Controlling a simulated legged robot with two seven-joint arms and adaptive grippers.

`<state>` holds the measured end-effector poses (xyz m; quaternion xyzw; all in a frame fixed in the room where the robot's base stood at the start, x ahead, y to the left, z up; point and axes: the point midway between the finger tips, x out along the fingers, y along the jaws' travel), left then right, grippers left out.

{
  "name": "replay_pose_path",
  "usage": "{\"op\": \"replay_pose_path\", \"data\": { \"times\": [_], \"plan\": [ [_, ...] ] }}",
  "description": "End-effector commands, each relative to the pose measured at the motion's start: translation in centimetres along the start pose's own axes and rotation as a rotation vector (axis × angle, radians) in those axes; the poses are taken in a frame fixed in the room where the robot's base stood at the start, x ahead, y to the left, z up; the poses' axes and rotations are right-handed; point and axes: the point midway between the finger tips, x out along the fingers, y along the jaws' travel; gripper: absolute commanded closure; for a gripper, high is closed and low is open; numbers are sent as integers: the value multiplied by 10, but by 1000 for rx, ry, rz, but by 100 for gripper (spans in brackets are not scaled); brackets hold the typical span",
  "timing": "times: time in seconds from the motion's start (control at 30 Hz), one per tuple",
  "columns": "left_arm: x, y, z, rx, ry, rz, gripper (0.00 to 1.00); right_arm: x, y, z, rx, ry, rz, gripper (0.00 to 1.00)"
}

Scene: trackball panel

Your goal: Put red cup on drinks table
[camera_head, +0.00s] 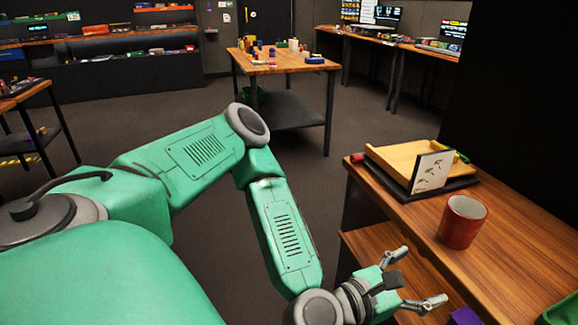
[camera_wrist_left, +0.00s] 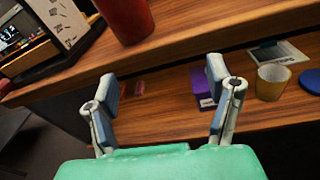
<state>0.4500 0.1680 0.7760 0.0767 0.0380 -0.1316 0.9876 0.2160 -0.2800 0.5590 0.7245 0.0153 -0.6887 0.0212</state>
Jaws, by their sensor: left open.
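The red cup (camera_head: 462,222) stands upright on the wooden top of the shelf unit at the right. It also shows in the left wrist view (camera_wrist_left: 127,18), cut off by the top edge. My left gripper (camera_head: 418,277) is open and empty, at the front edge of the unit, below and in front of the cup, not touching it. Its two fingers (camera_wrist_left: 165,100) stand wide apart in the wrist view. A wooden table (camera_head: 283,62) with many small items stands at the back; I cannot tell whether it is the drinks table. My right gripper is not in view.
A wooden tray and a white card (camera_head: 431,172) stand behind the cup. A lower shelf (camera_wrist_left: 160,120) holds a purple box (camera_wrist_left: 203,88), a yellowish cup (camera_wrist_left: 272,82) and a blue disc. Open floor (camera_head: 330,190) lies between the unit and the back table.

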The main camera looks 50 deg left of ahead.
Motion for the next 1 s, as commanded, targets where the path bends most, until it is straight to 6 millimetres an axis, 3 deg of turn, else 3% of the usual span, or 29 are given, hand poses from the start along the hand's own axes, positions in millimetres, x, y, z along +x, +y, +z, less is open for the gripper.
{"op": "replay_pose_path", "data": {
  "times": [0.13, 0.2, 0.3, 0.43, 0.6, 0.77, 1.0],
  "plan": [
    [-32, -76, -61, 467, 155, -326, 26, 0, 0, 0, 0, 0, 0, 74],
    [-63, -102, -101, 766, 209, -538, 26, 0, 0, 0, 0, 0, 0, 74],
    [-112, -113, -156, 1189, 238, -855, 26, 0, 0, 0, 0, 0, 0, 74],
    [-172, -83, -212, 1667, 209, -1266, 26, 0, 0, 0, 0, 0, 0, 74],
    [-218, -20, -241, 2041, 134, -1691, 26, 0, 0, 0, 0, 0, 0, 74],
    [-234, 12, -246, 2161, 89, -1882, 26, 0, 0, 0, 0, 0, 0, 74],
    [-236, 16, -246, 2174, 79, -1906, 26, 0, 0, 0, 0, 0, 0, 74]
  ]
}}
